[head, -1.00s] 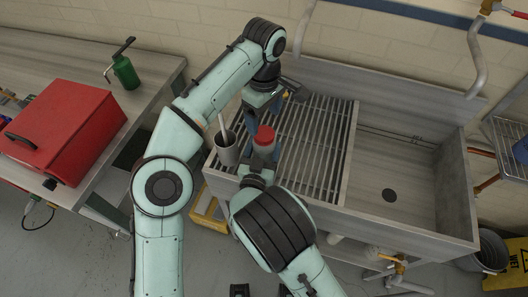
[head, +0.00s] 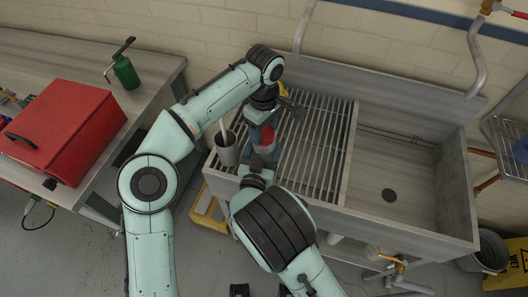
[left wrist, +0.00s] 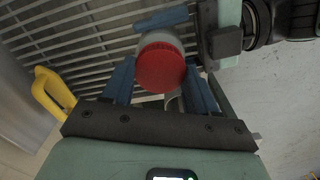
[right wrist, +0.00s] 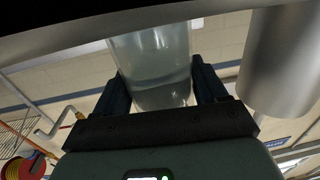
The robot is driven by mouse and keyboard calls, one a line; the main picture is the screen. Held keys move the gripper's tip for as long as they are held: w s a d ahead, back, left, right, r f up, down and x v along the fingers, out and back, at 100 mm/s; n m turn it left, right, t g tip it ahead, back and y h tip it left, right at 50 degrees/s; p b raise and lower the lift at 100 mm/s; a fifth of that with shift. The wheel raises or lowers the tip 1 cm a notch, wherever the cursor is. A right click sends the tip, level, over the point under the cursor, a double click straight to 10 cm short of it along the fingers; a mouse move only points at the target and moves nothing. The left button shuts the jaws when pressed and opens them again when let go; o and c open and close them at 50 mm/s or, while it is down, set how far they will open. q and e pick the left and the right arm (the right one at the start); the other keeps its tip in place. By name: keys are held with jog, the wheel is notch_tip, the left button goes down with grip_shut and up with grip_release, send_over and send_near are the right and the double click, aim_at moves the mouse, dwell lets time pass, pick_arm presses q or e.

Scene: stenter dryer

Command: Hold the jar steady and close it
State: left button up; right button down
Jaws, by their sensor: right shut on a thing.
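The jar (head: 261,154) is a clear upright vessel at the left end of the slatted drainboard. It shows close up in the right wrist view (right wrist: 155,65). A red lid (left wrist: 161,68) sits at its top; I cannot tell how tightly. My right gripper (right wrist: 155,85) is shut on the jar's body from the near side. My left gripper (left wrist: 160,75) is above the jar, its blue fingers open on either side of the lid, with small gaps showing. In the head view the left gripper partly covers the lid (head: 267,136).
A grey cup (head: 227,152) with a pale stick stands just left of the jar. A red toolbox (head: 65,130) and green oil can (head: 126,73) are on the left bench.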

pick_arm(q)
jog(key=m, duration=1.3)
jog(key=shift+m, duration=0.3)
jog(key=m, duration=0.8)
jog(key=shift+m, duration=0.3)
jog(key=m, duration=0.4)
jog(key=shift+m, duration=0.3)
jog(key=m, duration=0.4)
jog(key=shift+f, duration=0.1)
jog(key=m, duration=0.6)
jog(key=shift+m, duration=0.3)
jog(key=o, duration=1.2)
